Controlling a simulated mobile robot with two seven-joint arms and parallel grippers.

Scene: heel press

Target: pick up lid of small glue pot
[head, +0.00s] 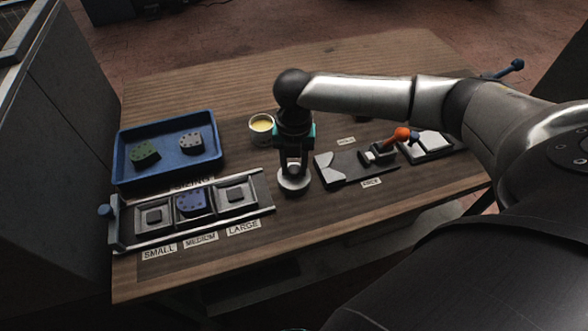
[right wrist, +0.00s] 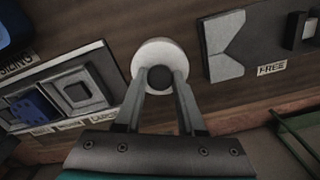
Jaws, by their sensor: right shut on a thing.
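A small glue pot (head: 262,123) stands open on the table, with yellow glue showing inside it. The pot's lid (head: 293,183) is a pale round disc to the front right of the pot, apart from it. In the right wrist view the lid (right wrist: 152,55) shows a dark round knob (right wrist: 160,78) at its middle. My right gripper (head: 292,168) points down over the lid and is shut on its knob, with one finger on each side. I cannot tell whether the lid touches the table. My left gripper is not in view.
A blue tray (head: 122,166) with a green and a pale heel-shaped piece is at the left. In front lies a sizing fixture (head: 262,190) with a blue piece in its middle bay. A clamp fixture (head: 345,168) with an orange-knobbed handle (head: 402,134) is at the right. The back table is clear.

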